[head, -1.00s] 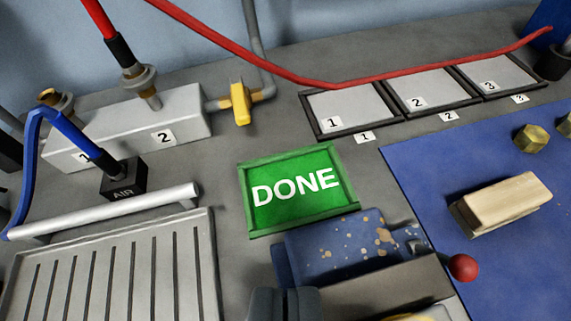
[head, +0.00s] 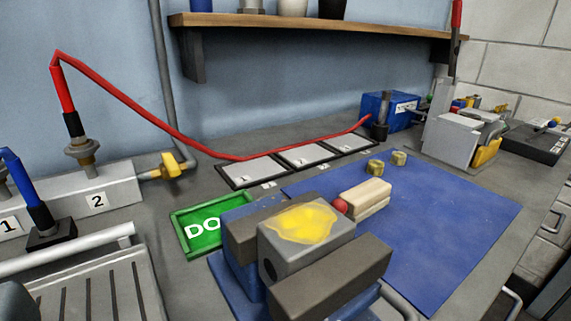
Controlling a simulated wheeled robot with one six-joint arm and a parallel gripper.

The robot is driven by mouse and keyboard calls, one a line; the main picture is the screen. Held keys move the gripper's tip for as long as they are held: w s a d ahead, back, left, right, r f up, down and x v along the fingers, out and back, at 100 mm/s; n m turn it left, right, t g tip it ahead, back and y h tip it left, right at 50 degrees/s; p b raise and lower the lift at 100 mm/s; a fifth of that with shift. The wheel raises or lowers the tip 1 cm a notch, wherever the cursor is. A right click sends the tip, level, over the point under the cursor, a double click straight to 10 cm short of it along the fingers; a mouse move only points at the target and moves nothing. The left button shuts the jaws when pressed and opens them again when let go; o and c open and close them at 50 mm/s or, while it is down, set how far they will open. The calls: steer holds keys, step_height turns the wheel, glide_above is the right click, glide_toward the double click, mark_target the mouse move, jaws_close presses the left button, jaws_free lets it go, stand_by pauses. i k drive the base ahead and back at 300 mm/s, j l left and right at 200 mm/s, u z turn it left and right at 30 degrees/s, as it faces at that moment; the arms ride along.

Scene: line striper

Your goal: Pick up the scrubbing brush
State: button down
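A pale wooden block (head: 366,199), which looks like the scrubbing brush, lies on the blue mat (head: 440,215) behind the vise. No bristles can be made out, and its near left end is partly covered by a red ball. A dark grey rounded part (head: 16,301), probably of my gripper, shows at the lower left edge, far from the block. Its fingertips are not visible, so I cannot tell whether it is open or shut.
A blue vise with grey jaws (head: 335,275) holds a grey block with yellow paint (head: 302,222), standing between me and the mat. Two brass nuts (head: 398,158) lie behind the wooden block. A red hose (head: 140,105) arches over the bench. The mat's right side is clear.

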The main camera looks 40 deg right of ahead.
mark_target(366, 198)
steer(key=k+z, duration=0.15)
steer(key=z, duration=0.2)
steer(key=k+z, duration=0.2)
steer(key=z, duration=0.15)
steer(key=k+z, duration=0.15)
steer(key=z, duration=0.15)
